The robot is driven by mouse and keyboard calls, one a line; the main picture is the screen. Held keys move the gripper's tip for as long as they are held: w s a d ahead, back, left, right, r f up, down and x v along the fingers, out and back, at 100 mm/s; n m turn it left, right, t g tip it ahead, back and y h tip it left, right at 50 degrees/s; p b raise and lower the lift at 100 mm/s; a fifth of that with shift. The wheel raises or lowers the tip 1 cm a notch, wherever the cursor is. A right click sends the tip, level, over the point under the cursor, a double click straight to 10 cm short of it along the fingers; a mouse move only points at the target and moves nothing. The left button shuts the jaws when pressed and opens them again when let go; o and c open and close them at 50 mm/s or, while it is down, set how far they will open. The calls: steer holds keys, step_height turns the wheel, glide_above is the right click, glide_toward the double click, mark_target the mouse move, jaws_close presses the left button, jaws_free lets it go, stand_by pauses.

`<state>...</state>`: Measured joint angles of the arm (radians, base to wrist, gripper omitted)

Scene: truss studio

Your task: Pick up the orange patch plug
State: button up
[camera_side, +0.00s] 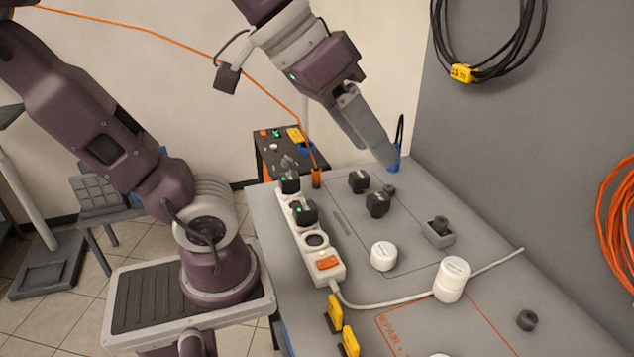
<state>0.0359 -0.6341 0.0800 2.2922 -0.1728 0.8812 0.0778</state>
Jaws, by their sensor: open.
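The orange patch plug (316,178) stands upright near the far left edge of the grey worktop (365,230), just behind the white power strip. An orange cable runs up from its top and off to the upper left. My gripper (385,155) is open, pointing down and to the right, with its fingertips near the far edge of the worktop. It is to the right of the orange plug and clearly apart from it. A blue plug (394,158) with a black cable is right by the fingertips, partly hidden by them; I cannot tell whether they touch.
The white power strip (328,262) carries black adapters. Black knobs (377,204), a grey block (437,232), white jars (452,279) and yellow clips (334,313) lie around the worktop. A grey wall panel (530,120) with hung cables bounds the right side.

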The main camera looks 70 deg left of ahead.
steer(key=w+a+r+n+t+y, duration=0.1)
steer(key=w+a+r+n+t, duration=0.15)
steer(key=w+a, duration=0.45)
steer(key=w+a+r+n+t+y, duration=0.1)
steer(key=w+a+n+t, duration=0.2)
steer(key=w, duration=0.8)
steer(key=w+a+f+n+g+y, duration=0.25)
steer(key=a+n+y, duration=0.35)
steer(key=a, duration=0.7)
steer(key=n+g+y, duration=0.6)
steer(key=g+y, duration=0.1)
steer(key=g, duration=0.3)
glide_above(314, 169)
steer(key=d, duration=0.4)
step_height(314, 169, down, 4)
steer(key=f, duration=2.7)
steer(key=shift+w, duration=0.25)
steer(key=x, duration=0.6)
steer(key=shift+w+a+f, duration=0.1)
steer(key=shift+a, duration=0.25)
jaws_close()
